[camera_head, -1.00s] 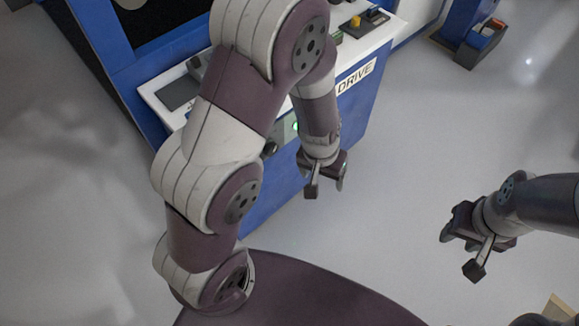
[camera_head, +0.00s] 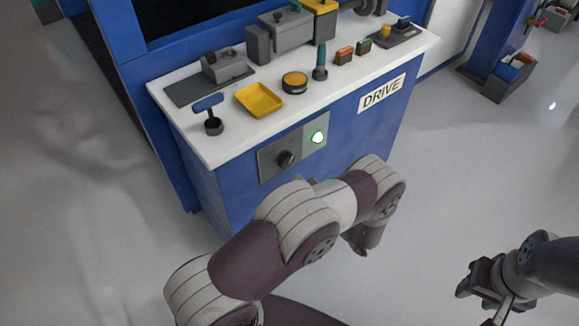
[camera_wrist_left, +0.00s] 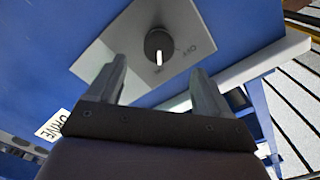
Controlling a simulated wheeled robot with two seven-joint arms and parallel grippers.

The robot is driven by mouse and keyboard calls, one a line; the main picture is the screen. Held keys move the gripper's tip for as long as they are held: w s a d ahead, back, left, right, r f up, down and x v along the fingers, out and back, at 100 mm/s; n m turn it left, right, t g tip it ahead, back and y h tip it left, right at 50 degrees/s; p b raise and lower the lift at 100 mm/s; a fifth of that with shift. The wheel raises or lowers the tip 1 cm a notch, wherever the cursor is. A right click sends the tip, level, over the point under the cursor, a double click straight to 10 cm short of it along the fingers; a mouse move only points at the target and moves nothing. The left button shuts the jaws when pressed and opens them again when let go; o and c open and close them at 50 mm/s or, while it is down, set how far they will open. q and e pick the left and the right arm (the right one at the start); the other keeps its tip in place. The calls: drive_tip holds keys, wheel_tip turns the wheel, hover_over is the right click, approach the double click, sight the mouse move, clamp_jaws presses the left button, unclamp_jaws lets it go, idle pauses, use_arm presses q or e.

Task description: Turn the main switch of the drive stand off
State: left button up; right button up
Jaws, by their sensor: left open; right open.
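The main switch (camera_head: 285,158) is a black rotary knob on a grey plate (camera_head: 268,166) on the blue front of the drive stand (camera_head: 350,130). A green lamp (camera_head: 317,137) beside it is lit. In the head view my left arm hides most of this gripper. My right gripper (camera_head: 474,298) is open and empty, over the floor at right.
The white top (camera_head: 345,75) of the stand carries a blue-handled lever (camera_head: 210,112), a yellow tray (camera_head: 259,99), an orange button (camera_head: 295,82) and a green-handled lever (camera_head: 321,62). The DRIVE label (camera_head: 382,93) is at right.

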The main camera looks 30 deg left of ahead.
sight(288, 164)
use_arm(q)
drive_tip(key=x, duration=0.8)
drive_tip(key=shift+w+a, duration=0.15)
drive_tip(key=c, duration=1.1)
